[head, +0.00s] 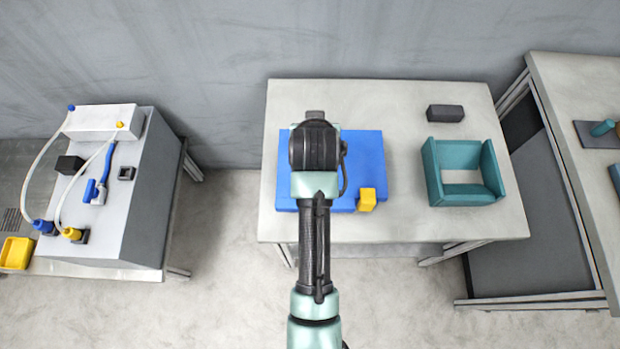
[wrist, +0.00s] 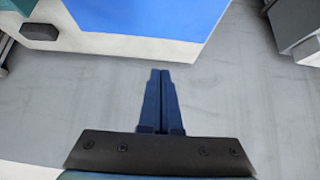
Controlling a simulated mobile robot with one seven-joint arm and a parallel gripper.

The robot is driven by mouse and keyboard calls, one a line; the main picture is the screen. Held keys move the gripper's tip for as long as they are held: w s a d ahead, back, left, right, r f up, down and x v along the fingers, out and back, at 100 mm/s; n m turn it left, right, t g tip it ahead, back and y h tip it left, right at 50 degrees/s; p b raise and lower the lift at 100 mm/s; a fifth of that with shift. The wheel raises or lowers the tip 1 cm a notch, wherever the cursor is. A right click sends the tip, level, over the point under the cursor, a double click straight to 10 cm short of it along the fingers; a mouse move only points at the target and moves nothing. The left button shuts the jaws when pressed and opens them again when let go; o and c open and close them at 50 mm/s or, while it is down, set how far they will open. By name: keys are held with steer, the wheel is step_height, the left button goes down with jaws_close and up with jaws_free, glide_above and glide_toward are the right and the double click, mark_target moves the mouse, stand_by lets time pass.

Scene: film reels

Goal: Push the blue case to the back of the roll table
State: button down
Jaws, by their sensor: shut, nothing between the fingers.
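The blue case (head: 364,152) is a flat blue slab lying on the left half of the roll table (head: 420,222). My arm covers its middle in the head view. A strip of bare tabletop shows behind the case. In the wrist view the case (wrist: 150,14) shows at the top, beside the pale table edge. My gripper (wrist: 160,74) is shut and empty. Its fingertips appear against the grey surface past the table edge in that view. The fingers are hidden behind my wrist in the head view, so I cannot tell their height or whether they touch anything.
A yellow block (head: 367,199) is at the case's front right. A teal open holder (head: 464,191) and a dark block (head: 445,113) stand on the table's right side. A grey machine (head: 140,190) stands left, another table (head: 585,90) right. A wall is behind.

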steer(key=s+a+f+g+p, duration=0.1)
steer(key=s+f+g+p, duration=0.15)
steer(key=s+p, duration=0.4)
steer(key=s+f+g+p, duration=0.1)
steer(key=s+g+p, duration=0.35)
steer(key=s, duration=0.35)
step_height(320, 180, down, 7)
steer(key=b, duration=0.7)
steer(key=shift+s, duration=0.3)
steer(key=shift+w, duration=0.1)
stand_by(0.5)
